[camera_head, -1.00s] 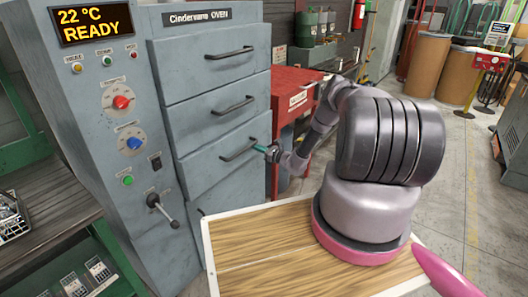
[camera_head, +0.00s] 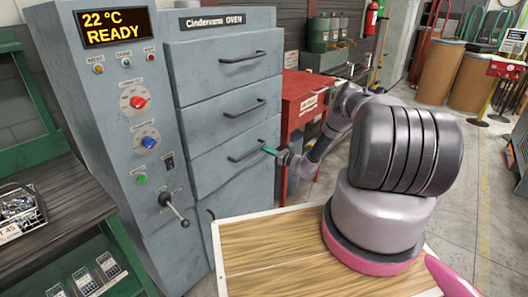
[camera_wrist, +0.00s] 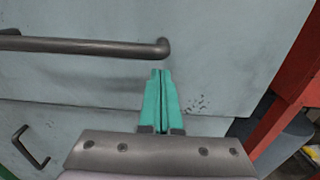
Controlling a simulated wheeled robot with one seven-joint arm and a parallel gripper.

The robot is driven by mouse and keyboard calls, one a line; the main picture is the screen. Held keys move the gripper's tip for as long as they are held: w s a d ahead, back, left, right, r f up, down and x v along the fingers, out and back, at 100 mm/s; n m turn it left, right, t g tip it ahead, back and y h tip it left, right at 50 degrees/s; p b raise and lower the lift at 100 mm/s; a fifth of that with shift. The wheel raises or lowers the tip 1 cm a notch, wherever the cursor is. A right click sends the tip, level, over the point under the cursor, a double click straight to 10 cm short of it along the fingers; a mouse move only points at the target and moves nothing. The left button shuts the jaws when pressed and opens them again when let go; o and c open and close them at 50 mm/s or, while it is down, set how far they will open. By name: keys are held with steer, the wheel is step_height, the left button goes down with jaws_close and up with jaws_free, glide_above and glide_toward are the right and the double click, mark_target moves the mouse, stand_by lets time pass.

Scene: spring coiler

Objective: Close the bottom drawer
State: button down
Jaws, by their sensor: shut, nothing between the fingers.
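The grey oven cabinet has a stack of drawers with dark bar handles. The lowest drawer with a bar handle (camera_head: 222,166) has its front nearly in line with those above. I cannot tell whether a small gap is left. My gripper (camera_head: 266,150) has teal fingers, shut and empty, at this drawer's right side by the handle's right end. In the wrist view the fingertips (camera_wrist: 160,72) are just below the right end of the bar handle (camera_wrist: 85,45), in front of the drawer face (camera_wrist: 90,80). I cannot tell whether they touch it.
A panel with a smaller dark handle (camera_wrist: 30,147) lies below the drawer. A control lever (camera_head: 174,207) juts out at the cabinet's left. A red cabinet (camera_head: 303,100) stands right of the oven. My wooden-topped base fills the foreground.

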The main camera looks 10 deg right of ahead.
steer(key=v, duration=1.2)
steer(key=a+r+n+g+y, duration=0.25)
steer(key=r+n+g, duration=0.2)
steer(key=r, duration=0.55)
steer(key=a+r+n+g+y, duration=0.1)
steer(key=a+r+n+g, duration=0.3)
steer(key=r, duration=0.5)
steer(key=s+a+r+n+g+h, duration=0.1)
steer(key=s+a+r+n+g, duration=0.2)
steer(key=r, duration=0.6)
steer(key=s+a+r+n+g+h, duration=0.15)
steer(key=s+r+n, duration=0.25)
steer(key=r, duration=0.4)
steer(key=s+a+r+n+h, duration=0.3)
steer(key=s+r+n+h, duration=0.25)
steer(key=s+r, duration=0.95)
steer(key=s+d+r+n+t+h, duration=0.1)
steer(key=s+d+r+t+h, duration=0.1)
steer(key=s, duration=0.6)
steer(key=s+d+r+n+t+h, duration=0.2)
steer(key=s+r+t, duration=0.1)
steer(key=s, duration=0.5)
steer(key=shift+s+r+n+t, duration=0.3)
steer(key=shift+r, duration=0.55)
